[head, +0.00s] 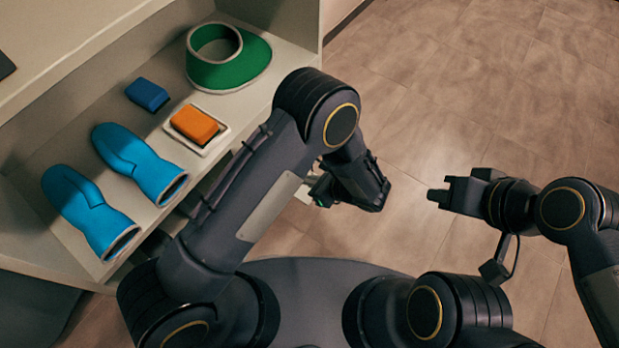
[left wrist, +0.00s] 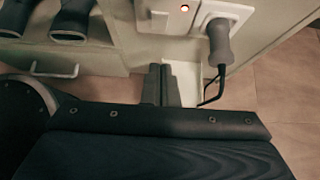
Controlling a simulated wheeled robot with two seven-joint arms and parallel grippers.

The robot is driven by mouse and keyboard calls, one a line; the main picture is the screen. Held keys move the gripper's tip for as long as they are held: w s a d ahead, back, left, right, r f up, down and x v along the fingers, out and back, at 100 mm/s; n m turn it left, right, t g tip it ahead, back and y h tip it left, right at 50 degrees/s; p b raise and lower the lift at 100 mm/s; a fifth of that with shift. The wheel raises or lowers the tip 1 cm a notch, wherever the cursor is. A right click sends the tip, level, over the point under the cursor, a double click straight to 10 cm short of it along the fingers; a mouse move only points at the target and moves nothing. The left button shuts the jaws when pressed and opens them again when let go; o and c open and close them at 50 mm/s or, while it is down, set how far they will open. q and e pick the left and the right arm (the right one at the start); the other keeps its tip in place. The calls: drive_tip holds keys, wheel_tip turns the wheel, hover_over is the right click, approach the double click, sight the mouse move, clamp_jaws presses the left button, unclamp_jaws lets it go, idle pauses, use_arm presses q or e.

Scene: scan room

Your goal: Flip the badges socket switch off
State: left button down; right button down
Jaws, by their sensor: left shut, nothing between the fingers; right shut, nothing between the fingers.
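In the left wrist view a white socket plate (left wrist: 234,14) sits at the top on a pale panel, with a grey plug (left wrist: 220,44) in it and a dark cord hanging down. Left of the plug is a white switch unit (left wrist: 160,16) with a small lit red-orange dot. No label is readable, so I cannot tell if this is the badges socket. My left gripper (left wrist: 162,70) is shut and empty, below the switch unit and apart from it in the picture. My right gripper (head: 436,195) is shut and empty over the floor.
A drawer handle (left wrist: 55,73) shows in the left wrist view. Floor at right is clear.

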use_arm(q)
drive_tip(key=w+a+f+b, duration=0.2)
drive_tip(key=w+a+f, duration=0.1)
drive_tip(key=w+a, duration=0.2)
drive_tip(key=shift+a+f+b, duration=0.3)
drive_tip(key=shift+a+b, duration=0.1)
drive_tip(key=shift+a, duration=1)
drive_tip(key=shift+w+a+r, duration=0.1)
drive_tip(key=shift+w+a, duration=0.1)
drive_tip(key=shift+w, duration=0.05)
drive_tip(key=shift+r, duration=0.1)
drive_tip(key=shift+r+p, duration=0.5)
drive_tip(key=shift+r, duration=0.25)
